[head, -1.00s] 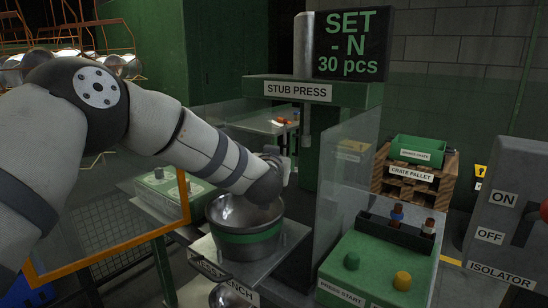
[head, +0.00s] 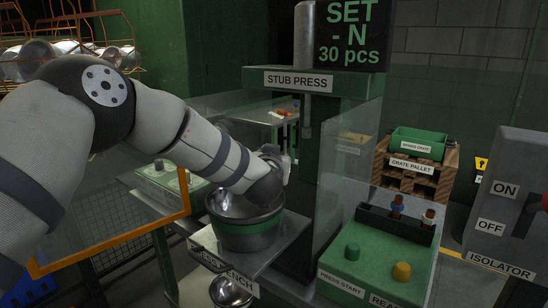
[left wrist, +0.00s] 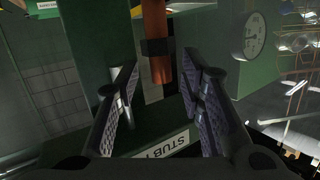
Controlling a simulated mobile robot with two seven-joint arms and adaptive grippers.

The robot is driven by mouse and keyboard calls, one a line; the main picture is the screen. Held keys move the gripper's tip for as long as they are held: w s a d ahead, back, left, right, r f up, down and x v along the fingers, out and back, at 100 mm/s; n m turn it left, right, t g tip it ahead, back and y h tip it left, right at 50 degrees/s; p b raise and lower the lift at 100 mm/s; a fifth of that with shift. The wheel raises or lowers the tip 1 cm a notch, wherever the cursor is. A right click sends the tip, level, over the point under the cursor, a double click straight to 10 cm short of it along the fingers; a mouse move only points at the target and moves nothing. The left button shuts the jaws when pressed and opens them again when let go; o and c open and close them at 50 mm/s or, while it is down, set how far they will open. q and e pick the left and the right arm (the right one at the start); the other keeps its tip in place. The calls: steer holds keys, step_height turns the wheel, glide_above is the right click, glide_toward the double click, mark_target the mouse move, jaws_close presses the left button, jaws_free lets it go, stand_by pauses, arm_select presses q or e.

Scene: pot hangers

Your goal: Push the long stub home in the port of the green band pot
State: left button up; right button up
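The steel pot with a green band (head: 250,228) stands on the press bench (head: 280,262) in the head view. My left arm reaches over it from the left, and its wrist is at the pot's back rim. My left gripper (left wrist: 160,105) shows in the left wrist view with its two fingers apart. A copper-orange stub (left wrist: 159,66) with a dark collar lies between the finger lines, with a gap on each side. The head view hides the stub, the port and my fingertips behind my wrist and the pot. My right gripper is in neither view.
The stub press (head: 345,88) rises behind the pot, with a clear guard panel (head: 345,170) to the right. An orange-edged clear panel (head: 110,245) is at left.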

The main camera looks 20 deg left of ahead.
arm_select(q)
step_height(320, 180, up, 10)
stand_by(0.4)
